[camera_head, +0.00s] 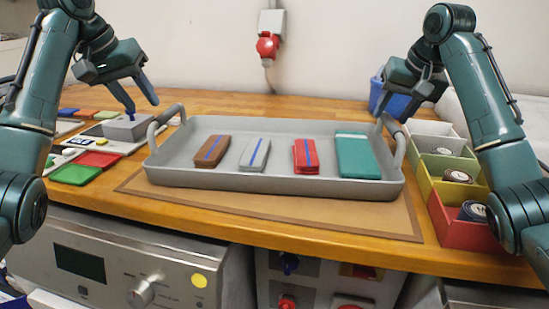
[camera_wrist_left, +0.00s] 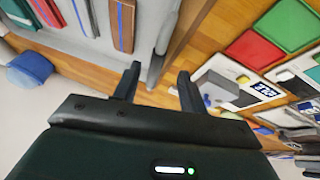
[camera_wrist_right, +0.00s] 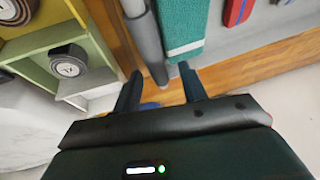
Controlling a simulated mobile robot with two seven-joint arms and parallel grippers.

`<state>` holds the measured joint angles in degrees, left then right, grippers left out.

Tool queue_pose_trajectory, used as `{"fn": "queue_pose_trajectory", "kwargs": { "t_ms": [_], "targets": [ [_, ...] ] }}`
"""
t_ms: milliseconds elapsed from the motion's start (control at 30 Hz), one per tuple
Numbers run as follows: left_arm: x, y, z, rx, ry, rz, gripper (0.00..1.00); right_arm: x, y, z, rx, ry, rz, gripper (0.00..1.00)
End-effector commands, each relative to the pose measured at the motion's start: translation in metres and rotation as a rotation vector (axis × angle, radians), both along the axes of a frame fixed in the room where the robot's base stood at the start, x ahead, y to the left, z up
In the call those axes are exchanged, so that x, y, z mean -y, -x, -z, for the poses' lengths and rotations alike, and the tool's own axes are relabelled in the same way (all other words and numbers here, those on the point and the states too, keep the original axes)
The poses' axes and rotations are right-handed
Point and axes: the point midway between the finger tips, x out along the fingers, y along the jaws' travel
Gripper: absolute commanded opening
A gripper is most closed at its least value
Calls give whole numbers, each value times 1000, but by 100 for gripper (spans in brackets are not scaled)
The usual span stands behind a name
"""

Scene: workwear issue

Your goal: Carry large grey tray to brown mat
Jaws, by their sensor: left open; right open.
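The large grey tray (camera_head: 265,181) sits level over the brown mat (camera_head: 300,206), whose bare border shows along the front. It holds a brown, a light grey and a red folded item, each with a blue stripe, and a teal folded cloth (camera_head: 357,155). My left gripper (camera_head: 143,105) is open and empty, close to the tray's left handle (camera_head: 165,122); that handle shows just beyond the fingertips in the left wrist view (camera_wrist_left: 166,32). My right gripper (camera_head: 395,108) is open near the right handle (camera_head: 398,145), which also shows by its fingertips in the right wrist view (camera_wrist_right: 146,45).
Green, red and orange cards and a small grey block (camera_head: 126,128) with a scale-like device lie left of the tray. Coloured bins (camera_head: 468,235) with rolled belts stand close on the right. A blue container (camera_head: 390,100) is behind.

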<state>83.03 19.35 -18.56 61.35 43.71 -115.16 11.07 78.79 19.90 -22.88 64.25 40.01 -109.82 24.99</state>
Motion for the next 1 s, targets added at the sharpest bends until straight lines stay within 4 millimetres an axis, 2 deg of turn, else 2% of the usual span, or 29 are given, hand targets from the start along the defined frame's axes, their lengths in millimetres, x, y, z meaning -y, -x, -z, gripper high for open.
{"fn": "queue_pose_trajectory", "kwargs": {
  "t_ms": [100, 300, 767, 867, 1000],
  "targets": [
    [0, 0, 0, 0, 0, 0, 42, 0, 10, -18, 5, 1, -2, 42],
    [0, 0, 0, 1, 0, 0, 42, 1, 21, -36, 6, 4, -3, 42],
    [0, 0, -2, 1, 0, 0, 42, 0, 24, -43, 4, 3, -3, 42],
    [0, 0, -12, 1, 0, 0, 42, 0, 24, -53, 4, 3, -3, 42],
    [0, 0, -45, 2, 0, 0, 42, 0, 25, -86, 4, 3, -3, 42]
  ]
}}
